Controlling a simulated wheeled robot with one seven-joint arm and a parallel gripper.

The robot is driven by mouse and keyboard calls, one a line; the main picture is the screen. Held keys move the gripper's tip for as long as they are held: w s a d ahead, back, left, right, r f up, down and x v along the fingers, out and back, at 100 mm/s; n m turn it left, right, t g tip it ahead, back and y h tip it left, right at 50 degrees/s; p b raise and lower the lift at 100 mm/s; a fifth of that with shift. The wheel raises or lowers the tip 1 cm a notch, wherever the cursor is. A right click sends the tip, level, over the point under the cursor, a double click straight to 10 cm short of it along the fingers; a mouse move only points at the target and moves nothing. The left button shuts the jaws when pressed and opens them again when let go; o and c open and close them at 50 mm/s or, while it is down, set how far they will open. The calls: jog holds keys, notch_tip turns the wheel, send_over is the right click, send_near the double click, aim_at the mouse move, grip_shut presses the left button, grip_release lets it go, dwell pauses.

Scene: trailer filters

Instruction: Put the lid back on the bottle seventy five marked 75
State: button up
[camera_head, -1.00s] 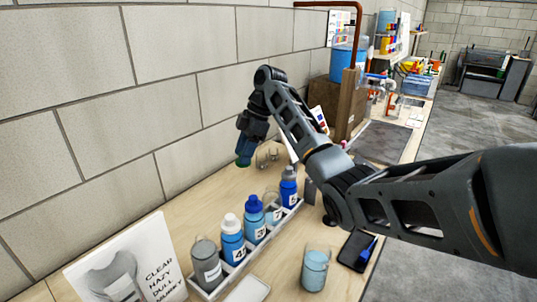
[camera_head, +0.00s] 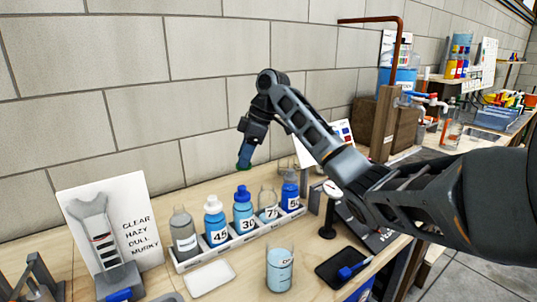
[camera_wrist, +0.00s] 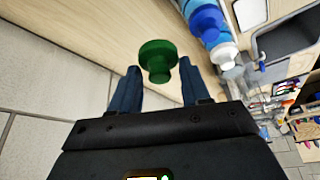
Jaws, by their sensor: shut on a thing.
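My gripper (camera_head: 246,157) is shut on a green lid (camera_wrist: 157,60), which shows between the two blue fingers in the wrist view. In the head view the green lid (camera_head: 243,167) is at the fingertips, pointing down, above and behind the bottle rack. The clear, open-topped bottle (camera_head: 268,199) stands upright in the white rack (camera_head: 225,249), between the blue-capped bottle marked 30 (camera_head: 243,209) and a blue bottle (camera_head: 290,192) at the right end. Its label shows a 7; the second digit is hard to read. The lid is apart from the bottle.
A bottle marked 45 (camera_head: 216,222) and a grey bottle (camera_head: 184,237) fill the rack's left end. A sign (camera_head: 120,225) stands left. The block wall is close behind.

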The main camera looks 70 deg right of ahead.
jog(key=s+r+m+h, duration=0.1)
jog(key=s+m, duration=0.2)
jog(key=s, duration=0.4)
jog(key=f+b, duration=0.2)
jog(key=f, duration=0.1)
jog(key=f+b, duration=0.1)
jog(key=shift+d+f+b, duration=0.3)
jog(key=shift+d+b, duration=0.05)
jog(key=shift+d, duration=0.05)
jog(key=shift+f+b, duration=0.3)
jog(key=shift+f, duration=0.55)
jog(key=shift+f+p, duration=0.2)
jog(key=shift+p, duration=0.55)
dwell(1.7)
jog(key=o, duration=1.5)
jog(key=shift+r, duration=0.15)
